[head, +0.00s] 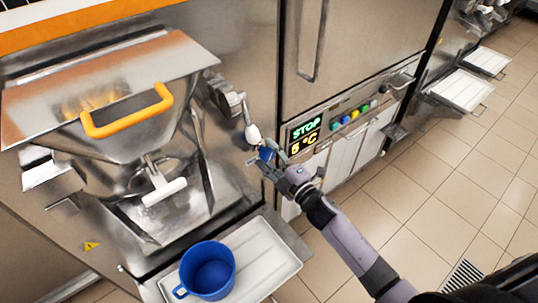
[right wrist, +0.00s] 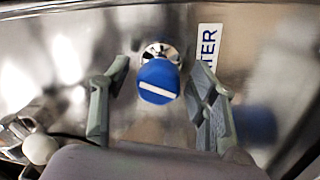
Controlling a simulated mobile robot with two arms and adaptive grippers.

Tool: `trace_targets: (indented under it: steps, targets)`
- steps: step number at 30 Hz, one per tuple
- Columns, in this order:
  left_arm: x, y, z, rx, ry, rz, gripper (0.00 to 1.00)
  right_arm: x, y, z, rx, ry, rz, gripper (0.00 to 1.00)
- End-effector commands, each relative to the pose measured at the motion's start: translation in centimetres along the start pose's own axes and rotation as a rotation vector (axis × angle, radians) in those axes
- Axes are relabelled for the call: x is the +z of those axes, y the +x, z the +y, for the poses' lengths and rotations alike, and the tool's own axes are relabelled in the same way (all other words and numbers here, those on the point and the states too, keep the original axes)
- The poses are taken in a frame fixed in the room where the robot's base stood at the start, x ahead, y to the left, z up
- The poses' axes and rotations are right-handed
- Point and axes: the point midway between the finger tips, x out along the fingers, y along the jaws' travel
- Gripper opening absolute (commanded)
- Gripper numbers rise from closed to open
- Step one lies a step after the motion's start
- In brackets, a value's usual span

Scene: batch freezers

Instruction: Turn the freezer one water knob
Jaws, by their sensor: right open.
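The blue water knob (right wrist: 158,84) has a white line across its face, slightly tilted down to the right. It sits on a short metal stem on the freezer's steel front, and part of it shows in the head view (head: 265,154). My right gripper (head: 269,164) is at the knob; in the right wrist view its open fingers (right wrist: 158,92) stand either side of the knob, with visible gaps. A label (right wrist: 208,46) reading "TER" is right of the knob, its start hidden. My left gripper is not in view.
The display (head: 304,135) reads STOP and 5 °C, with coloured buttons to its right. A white-tipped lever (head: 252,133) is just above my right gripper. A blue jug (head: 208,270) stands on the white tray (head: 272,262) below. Tiled floor is clear at right.

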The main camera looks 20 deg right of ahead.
Motion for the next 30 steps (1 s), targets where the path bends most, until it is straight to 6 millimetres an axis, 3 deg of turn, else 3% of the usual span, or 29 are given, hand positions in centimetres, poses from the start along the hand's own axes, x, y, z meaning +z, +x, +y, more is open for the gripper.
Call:
trace_targets:
  steps: [10,21,30]
  targets:
    - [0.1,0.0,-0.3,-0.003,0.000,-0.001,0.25,0.0,-1.1,-0.1,-0.002,0.001,-0.001,0.54]
    - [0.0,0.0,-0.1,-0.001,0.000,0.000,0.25,0.0,-8.6,-0.1,-0.003,0.003,-0.001,0.54]
    - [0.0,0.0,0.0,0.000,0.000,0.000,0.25,0.0,-11.9,0.0,0.000,0.000,0.000,0.54]
